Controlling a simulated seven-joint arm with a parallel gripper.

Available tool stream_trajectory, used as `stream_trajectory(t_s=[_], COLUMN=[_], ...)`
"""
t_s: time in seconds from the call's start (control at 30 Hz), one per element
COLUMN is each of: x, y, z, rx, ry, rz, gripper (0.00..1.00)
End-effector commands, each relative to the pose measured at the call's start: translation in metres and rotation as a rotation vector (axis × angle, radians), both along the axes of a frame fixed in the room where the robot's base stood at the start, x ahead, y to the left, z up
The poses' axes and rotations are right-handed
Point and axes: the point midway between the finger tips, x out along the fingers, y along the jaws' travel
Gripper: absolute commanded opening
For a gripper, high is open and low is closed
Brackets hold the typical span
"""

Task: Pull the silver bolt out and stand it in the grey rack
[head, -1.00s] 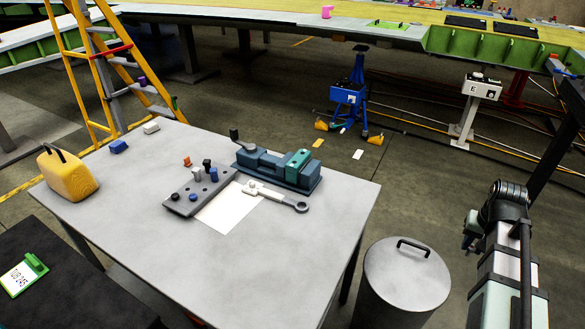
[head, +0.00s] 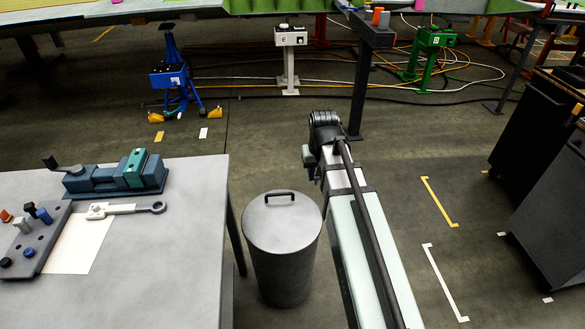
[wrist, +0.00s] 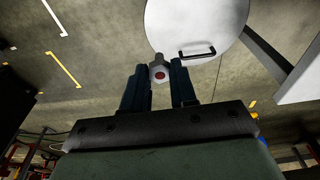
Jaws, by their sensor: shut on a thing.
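My gripper (wrist: 157,85) shows in the wrist view, its two dark jaws shut on a small silver hex-headed piece with a red centre, which looks like the silver bolt (wrist: 159,59). It is held above the floor, beside the round lidded bin in that view. The head view shows my arm but not clearly the jaws. A grey block with holes, apparently the grey rack (head: 47,233), lies on the table at the left of the head view. Several coloured pegs or knobs stand in it, one of them pale.
The pale table (head: 175,255) also holds a teal vise (head: 117,177), a wrench (head: 130,209) and a white sheet (head: 78,247). The lidded bin (head: 283,250) stands between table and arm. A blue stand (head: 172,75) is behind. Dark cabinets (head: 535,150) are at right.

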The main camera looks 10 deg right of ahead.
Motion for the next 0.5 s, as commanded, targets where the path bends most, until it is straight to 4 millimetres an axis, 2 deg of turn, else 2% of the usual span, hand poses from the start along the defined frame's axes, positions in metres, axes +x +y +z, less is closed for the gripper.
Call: stream_trajectory(t_s=[0.17,0.5], x=[-0.002,-0.013], y=[0.040,0.137], z=[0.000,0.002], rx=[0.000,0.000], ry=[0.000,-0.001], rz=[0.066,0.222], gripper=[0.00,0.00])
